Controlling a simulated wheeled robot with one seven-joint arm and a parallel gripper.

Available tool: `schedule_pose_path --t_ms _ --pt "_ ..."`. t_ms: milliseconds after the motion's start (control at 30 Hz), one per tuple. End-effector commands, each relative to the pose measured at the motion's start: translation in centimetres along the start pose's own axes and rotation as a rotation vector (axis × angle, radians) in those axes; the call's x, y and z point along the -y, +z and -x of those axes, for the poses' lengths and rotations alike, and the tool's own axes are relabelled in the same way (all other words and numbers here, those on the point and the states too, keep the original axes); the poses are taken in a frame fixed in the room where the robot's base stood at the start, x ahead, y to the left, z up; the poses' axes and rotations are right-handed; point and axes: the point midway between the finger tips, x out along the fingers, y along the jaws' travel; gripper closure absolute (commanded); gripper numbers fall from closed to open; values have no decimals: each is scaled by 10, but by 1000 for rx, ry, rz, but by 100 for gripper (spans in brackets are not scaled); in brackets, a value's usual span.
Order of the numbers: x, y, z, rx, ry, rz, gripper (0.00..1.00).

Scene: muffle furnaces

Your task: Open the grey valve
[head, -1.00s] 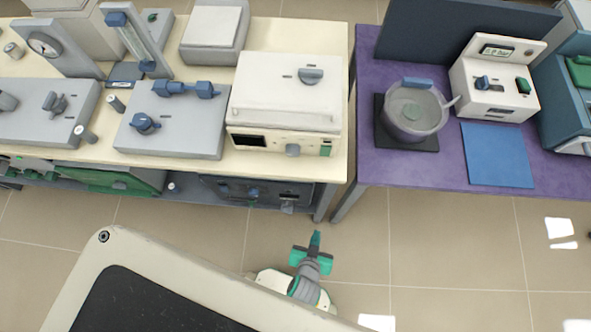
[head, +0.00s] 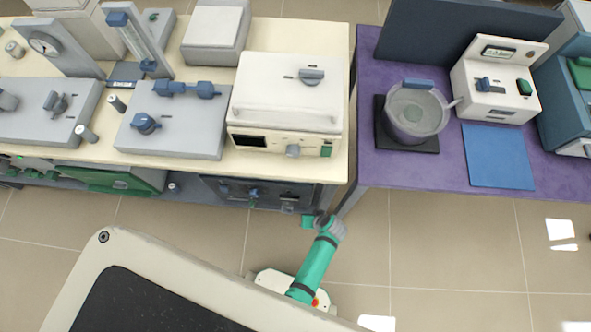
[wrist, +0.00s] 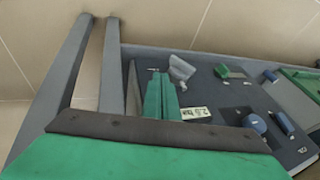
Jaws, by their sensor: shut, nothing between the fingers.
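My gripper (wrist: 160,98) shows in the wrist view as two green fingers side by side, shut and empty. It points at a dark panel (wrist: 215,92) on the lower level of the cream bench. A grey lever-like handle (wrist: 180,70), probably the grey valve, stands out from this panel just beyond and right of the fingertips. I cannot tell whether they touch. In the head view my gripper (head: 306,221) is at the bench's front right corner, and the handle (head: 287,208) is small and hard to make out beside it.
The panel also carries a green knob (wrist: 221,71), blue knobs (wrist: 255,122) and a small display (wrist: 195,114). Grey bench legs (wrist: 70,70) stand close on the left in the wrist view. A purple table (head: 440,170) is to the right. The floor in front is open.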

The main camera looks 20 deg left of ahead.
Motion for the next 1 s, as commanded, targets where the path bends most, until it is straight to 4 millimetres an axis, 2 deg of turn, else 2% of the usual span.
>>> schedule_pose_path --t_ms 100,367,500,700,1000 --pt "0 0 -22 1 0 0 100" --pt "0 0 -64 1 1 0 100" --pt "11 5 -80 1 0 1 100" --pt "21 7 -94 0 2 0 100" --pt "23 8 -96 -1 2 0 100"
